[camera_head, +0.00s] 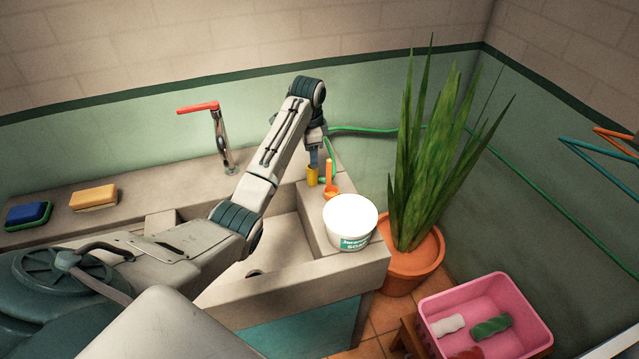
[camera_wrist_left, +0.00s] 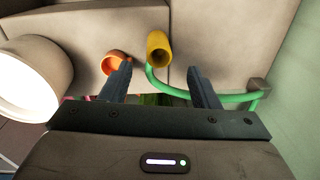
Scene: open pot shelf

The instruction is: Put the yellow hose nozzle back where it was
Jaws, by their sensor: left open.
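The yellow hose nozzle (camera_head: 312,176) is at the right end of the sink counter, with the green hose (camera_head: 329,150) beside it. In the left wrist view the nozzle (camera_wrist_left: 158,48) shows its round, dark-centred end, and the hose (camera_wrist_left: 172,90) curves from it to the right. My left gripper (camera_head: 315,152) points down at the nozzle. It is open and empty, and in the wrist view the nozzle lies just beyond and between its fingertips (camera_wrist_left: 159,68). I cannot tell whether the nozzle touches the counter. My right gripper is not in view.
An orange scoop (camera_head: 331,190) and a white soap tub (camera_head: 350,225) stand close beside the nozzle. A tap (camera_head: 221,140), a yellow sponge (camera_head: 93,198) and a blue sponge (camera_head: 28,214) are further left. A potted plant (camera_head: 411,265) and a pink crate (camera_head: 530,310) are right.

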